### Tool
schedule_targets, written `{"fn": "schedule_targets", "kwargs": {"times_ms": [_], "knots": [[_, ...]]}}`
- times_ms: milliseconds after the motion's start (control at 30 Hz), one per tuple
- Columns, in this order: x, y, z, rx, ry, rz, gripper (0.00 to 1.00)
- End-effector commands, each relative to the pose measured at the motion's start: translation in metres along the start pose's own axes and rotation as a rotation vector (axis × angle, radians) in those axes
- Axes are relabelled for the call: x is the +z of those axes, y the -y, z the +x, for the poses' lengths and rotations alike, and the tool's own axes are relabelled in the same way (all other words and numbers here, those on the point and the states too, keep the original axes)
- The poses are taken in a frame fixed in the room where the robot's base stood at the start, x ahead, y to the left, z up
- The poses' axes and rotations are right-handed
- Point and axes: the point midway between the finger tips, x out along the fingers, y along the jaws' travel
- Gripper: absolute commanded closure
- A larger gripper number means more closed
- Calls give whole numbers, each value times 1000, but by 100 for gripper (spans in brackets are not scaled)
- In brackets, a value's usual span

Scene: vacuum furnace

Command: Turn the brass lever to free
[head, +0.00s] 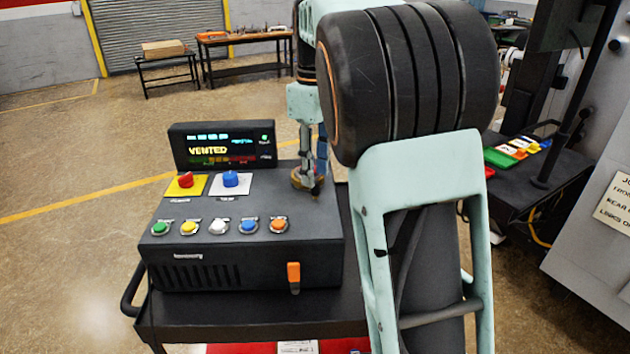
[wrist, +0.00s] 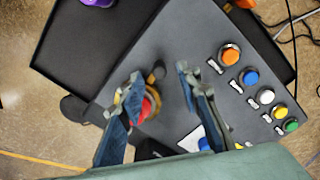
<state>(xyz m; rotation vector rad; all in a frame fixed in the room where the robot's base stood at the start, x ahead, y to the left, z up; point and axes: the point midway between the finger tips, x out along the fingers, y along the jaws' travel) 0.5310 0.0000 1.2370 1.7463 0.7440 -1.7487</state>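The brass lever (head: 298,181) is on the right part of the dark console top, partly hidden behind my gripper in the head view. In the wrist view the brass part (wrist: 154,110) shows as a round base with a red centre, and a dark knob (wrist: 158,73) sits at its upper edge. My gripper (head: 314,188) points down over it. In the wrist view my gripper (wrist: 160,88) has its two fingers apart. The left finger overlaps the brass base, and the right finger is clear of it. Contact cannot be told.
The console (head: 250,250) has a display (head: 222,146) reading VENTED, a red knob (head: 186,180), a blue knob (head: 230,178), a row of several coloured buttons (head: 218,227) and an orange front switch (head: 293,273). A purple object (wrist: 98,3) lies on the cart tray.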

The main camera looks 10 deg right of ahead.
Motion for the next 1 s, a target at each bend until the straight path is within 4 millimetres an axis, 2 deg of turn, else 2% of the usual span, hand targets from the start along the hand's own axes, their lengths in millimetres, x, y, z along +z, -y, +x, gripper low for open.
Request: {"fn": "schedule_targets", "kwargs": {"times_ms": [100, 200, 567, 833, 1000], "knots": [[0, 0, 17, -1, 1, 1, 69], [0, 0, 26, 0, 1, 1, 69], [0, 0, 30, 1, -1, 1, 69], [0, 0, 30, 1, -1, 1, 98], [0, 0, 30, 1, -1, 1, 100]]}}
